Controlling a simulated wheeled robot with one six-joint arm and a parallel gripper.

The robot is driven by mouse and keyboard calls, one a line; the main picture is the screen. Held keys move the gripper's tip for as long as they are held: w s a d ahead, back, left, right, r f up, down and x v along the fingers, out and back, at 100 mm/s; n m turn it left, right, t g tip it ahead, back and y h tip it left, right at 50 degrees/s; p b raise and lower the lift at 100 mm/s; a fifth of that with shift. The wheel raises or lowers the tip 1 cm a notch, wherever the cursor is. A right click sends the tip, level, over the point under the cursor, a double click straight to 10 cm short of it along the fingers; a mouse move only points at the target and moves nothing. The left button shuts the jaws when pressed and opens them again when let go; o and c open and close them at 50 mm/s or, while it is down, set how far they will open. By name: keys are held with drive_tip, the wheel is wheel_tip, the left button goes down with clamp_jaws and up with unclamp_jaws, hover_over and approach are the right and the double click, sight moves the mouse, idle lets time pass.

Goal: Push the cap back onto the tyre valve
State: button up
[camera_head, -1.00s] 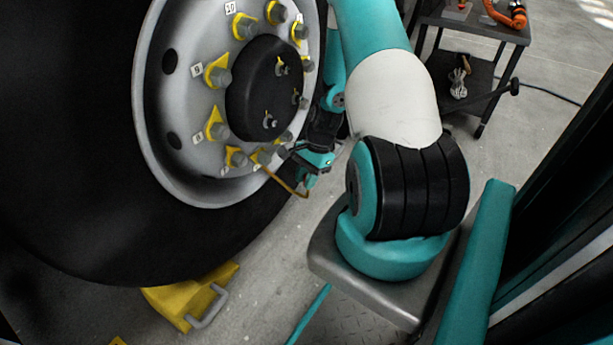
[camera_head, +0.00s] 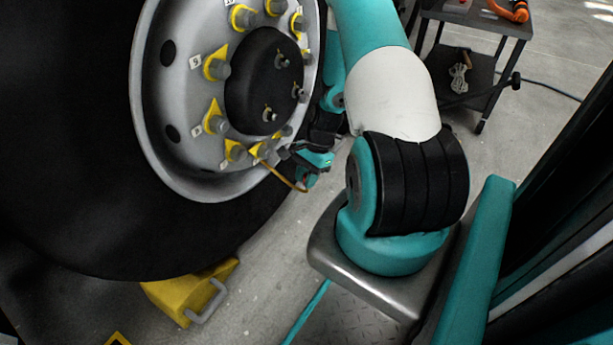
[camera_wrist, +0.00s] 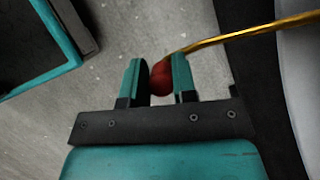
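The tyre valve (camera_head: 280,175) is a thin brass stem that runs from the wheel hub down to the right and ends at my gripper (camera_head: 309,172). In the wrist view the brass stem (camera_wrist: 250,33) comes in from the right and its bent tip meets the dark red cap (camera_wrist: 161,78).
The large black tyre (camera_head: 70,180) and grey rim (camera_head: 185,165) with yellow-marked nuts stand close at the left. A yellow chock (camera_head: 185,292) lies on the floor below. A grey trolley (camera_head: 480,25) stands at the back right. The floor between is clear.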

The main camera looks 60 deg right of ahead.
drive_tip(key=o, duration=0.5)
drive_tip(key=shift+r, duration=0.1)
drive_tip(key=p+v, duration=0.8)
drive_tip(key=v, duration=0.9)
drive_tip(key=shift+d+r, duration=0.1)
drive_tip(key=shift+r, duration=0.05)
